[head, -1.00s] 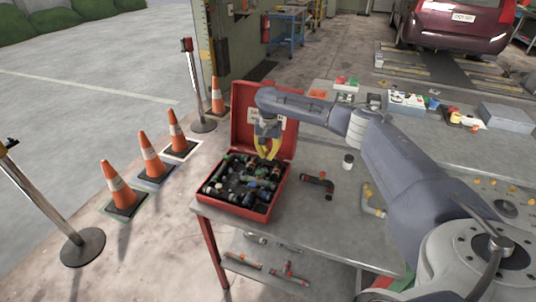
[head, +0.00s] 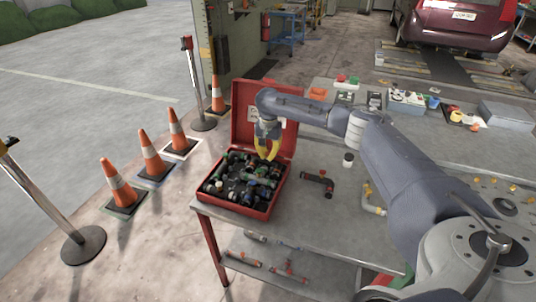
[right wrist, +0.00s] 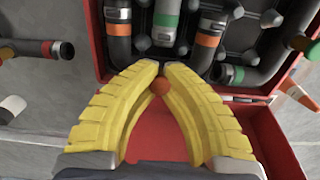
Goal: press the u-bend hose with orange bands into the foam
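The u-bend hose with orange bands appears to lie in the foam of the red case (head: 222,203). In the right wrist view its dark left leg (right wrist: 118,45) and its right leg (right wrist: 203,58) each carry an orange band. My fingertips hide the bend, so I cannot tell how deep it sits. My right gripper (head: 267,158), with yellow fingers, is above the case near the lid side. Its tips (right wrist: 162,68) are close together with a narrow gap, and I see no hose held between them. My left gripper is out of view.
The case's red lid (head: 243,115) stands open behind the gripper. Several other hoses fill the case. A dark hose (head: 318,183) with orange-red parts and a white-capped bottle (head: 348,160) lie to the right on the grey table (head: 300,225). Cones stand left of the table.

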